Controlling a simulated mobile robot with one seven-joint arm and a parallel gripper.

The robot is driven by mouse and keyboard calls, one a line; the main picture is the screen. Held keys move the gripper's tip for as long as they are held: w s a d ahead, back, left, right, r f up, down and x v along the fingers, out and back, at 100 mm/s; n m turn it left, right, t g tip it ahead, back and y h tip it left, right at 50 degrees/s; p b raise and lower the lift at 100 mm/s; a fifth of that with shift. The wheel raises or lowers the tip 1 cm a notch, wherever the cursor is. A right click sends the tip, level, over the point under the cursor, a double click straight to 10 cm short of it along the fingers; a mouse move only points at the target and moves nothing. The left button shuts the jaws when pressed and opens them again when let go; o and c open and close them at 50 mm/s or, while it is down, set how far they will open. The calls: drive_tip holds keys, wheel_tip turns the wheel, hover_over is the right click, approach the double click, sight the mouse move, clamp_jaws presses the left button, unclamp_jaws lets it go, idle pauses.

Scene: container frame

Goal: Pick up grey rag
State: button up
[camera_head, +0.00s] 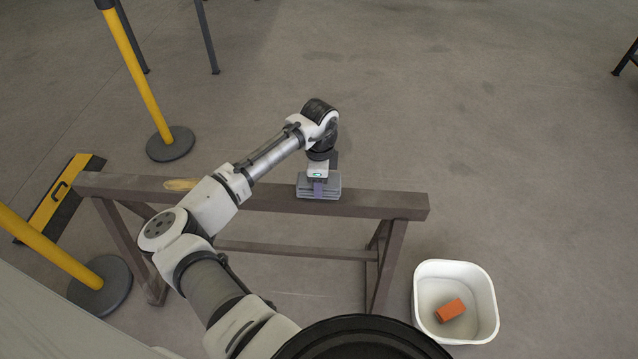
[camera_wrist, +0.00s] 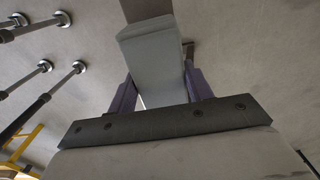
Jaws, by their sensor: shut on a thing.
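The grey rag (camera_head: 331,191) is a folded, layered stack at the top beam of a brown trestle (camera_head: 375,205). My gripper (camera_head: 318,188) points down over it, with its purple fingers at the rag. In the wrist view the rag (camera_wrist: 152,62) fills the space between the purple fingers of my gripper (camera_wrist: 160,92), one on each side. My gripper is shut on the rag. I cannot tell whether the rag still touches the beam.
A white tub (camera_head: 425,290) with an orange block (camera_head: 450,310) stands on the floor at the lower right. Yellow posts (camera_head: 140,70) on round dark bases and a yellow-black piece (camera_head: 52,200) stand at the left.

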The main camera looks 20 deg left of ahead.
wheel_tip(320, 180, up, 19)
drive_tip(key=b, duration=0.1)
drive_tip(key=shift+f, duration=0.2)
drive_tip(key=o, duration=0.3)
drive_tip(key=shift+c, duration=1)
drive_tip(key=shift+s+f, duration=0.1)
